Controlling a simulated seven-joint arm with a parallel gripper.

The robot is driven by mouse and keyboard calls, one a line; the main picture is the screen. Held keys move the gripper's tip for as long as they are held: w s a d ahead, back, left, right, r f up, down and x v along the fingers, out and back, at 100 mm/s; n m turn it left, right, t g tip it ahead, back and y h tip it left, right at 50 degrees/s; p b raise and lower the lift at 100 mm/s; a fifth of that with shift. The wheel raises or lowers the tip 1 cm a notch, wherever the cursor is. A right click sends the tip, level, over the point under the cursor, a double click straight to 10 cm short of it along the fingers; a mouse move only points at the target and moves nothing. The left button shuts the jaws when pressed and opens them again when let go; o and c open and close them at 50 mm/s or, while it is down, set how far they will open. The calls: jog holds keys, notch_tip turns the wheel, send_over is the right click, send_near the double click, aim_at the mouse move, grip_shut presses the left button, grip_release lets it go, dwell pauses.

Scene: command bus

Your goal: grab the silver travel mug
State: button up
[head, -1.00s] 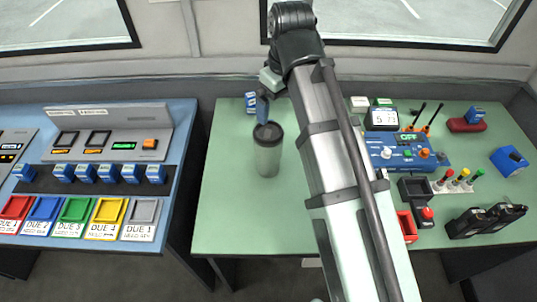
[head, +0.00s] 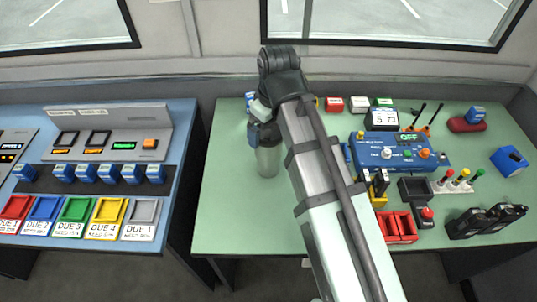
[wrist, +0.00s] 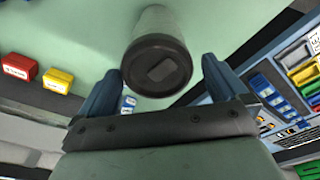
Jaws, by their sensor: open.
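The silver travel mug (head: 268,160) stands upright on the green table, with a dark lid. In the head view my gripper (head: 262,128) is at the lid, and my wrist and arm hide part of it. In the wrist view the mug's dark lid (wrist: 156,66) lies between and just beyond the two blue fingertips of my open gripper (wrist: 158,80). The fingers are on either side of the lid, with a gap visible to the right finger. I cannot tell whether the left finger touches it.
A small blue-and-white box (head: 251,99) stands behind the mug. A blue control box (head: 400,153), red bins (head: 398,227) and radios (head: 487,220) are on the table's right. The green table top (head: 228,215) is clear left and front of the mug. A separate blue console (head: 110,120) stands left.

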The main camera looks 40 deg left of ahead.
aim_at(268, 154)
jog(key=shift+w+a+f, duration=0.1)
jog(key=shift+a+f, duration=0.1)
jog(key=shift+f, duration=1.1)
jog(key=shift+w+a+f, duration=0.1)
jog(key=shift+a+f, duration=0.05)
jog(key=shift+f, duration=1.15)
jog(key=c, duration=1.3)
